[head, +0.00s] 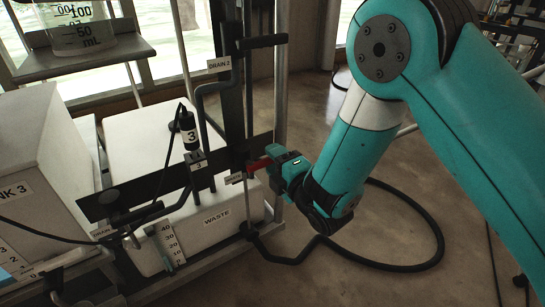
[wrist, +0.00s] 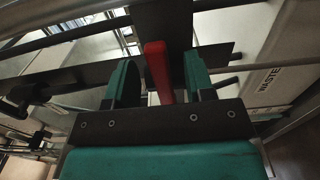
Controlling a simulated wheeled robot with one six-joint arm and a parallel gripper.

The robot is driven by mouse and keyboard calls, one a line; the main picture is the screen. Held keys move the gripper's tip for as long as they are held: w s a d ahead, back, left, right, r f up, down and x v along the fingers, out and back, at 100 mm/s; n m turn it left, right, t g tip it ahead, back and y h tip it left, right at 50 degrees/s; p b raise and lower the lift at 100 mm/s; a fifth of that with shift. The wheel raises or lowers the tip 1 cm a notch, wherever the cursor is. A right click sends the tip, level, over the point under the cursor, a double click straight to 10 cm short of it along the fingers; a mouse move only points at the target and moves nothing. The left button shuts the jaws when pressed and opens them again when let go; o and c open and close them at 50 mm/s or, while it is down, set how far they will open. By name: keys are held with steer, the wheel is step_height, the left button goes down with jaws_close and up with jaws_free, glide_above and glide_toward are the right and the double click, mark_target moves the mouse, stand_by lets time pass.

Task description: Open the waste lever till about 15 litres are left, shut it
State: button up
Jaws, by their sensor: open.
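The red waste lever (head: 259,164) shows at the front of the dark upright panel in the head view. In the wrist view the red lever (wrist: 158,72) stands between my two fingers, with gaps on both sides. My gripper (head: 272,163) is open around it; it also shows in the wrist view (wrist: 158,82). The white tank labelled WASTE (head: 240,207) stands below and left of the gripper. A scale (head: 167,243) marked 40 down to 0 is on its front; I cannot read the level.
A grey-white tank (head: 45,150) stands at the left, with a graduated beaker (head: 82,35) on a shelf behind. A bent handle tagged DRAIN 2 (head: 219,64) rises just left of the post. A black hose (head: 430,235) loops over the floor at the right.

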steer(key=b+v, duration=0.2)
steer(key=v, duration=0.4)
steer(key=shift+b, duration=0.35)
steer(key=shift+s+d, duration=0.15)
steer(key=shift+s, duration=0.05)
